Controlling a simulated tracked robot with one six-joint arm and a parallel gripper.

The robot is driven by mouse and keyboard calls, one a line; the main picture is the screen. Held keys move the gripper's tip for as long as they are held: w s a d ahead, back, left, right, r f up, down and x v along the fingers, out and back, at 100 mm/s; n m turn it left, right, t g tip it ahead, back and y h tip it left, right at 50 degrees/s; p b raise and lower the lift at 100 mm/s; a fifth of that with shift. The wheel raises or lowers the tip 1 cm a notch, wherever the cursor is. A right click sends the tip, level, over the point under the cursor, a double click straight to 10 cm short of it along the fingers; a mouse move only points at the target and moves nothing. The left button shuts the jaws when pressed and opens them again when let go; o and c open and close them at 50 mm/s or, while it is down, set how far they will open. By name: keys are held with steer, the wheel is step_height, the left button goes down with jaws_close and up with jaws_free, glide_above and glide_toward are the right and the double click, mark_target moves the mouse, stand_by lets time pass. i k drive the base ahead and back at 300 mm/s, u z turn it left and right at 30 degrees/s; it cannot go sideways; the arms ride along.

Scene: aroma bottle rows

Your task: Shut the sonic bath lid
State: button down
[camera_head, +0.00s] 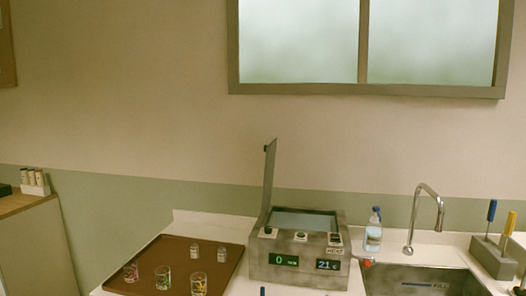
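The sonic bath (300,250) is a grey metal box on the white counter, with two small displays on its front showing "0" and "21" and several knobs or buttons on its front top edge. Its lid (269,182) stands upright along the box's left side, seen nearly edge-on. The basin opening (304,222) on top is uncovered. My gripper is not in view.
A brown tray (218,270) left of the bath holds several small glasses and jars. The space above the bath is clear.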

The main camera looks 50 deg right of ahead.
mark_target(271, 150)
steer(key=u, duration=0.05)
steer(key=i, duration=1)
steer(key=z, duration=0.05)
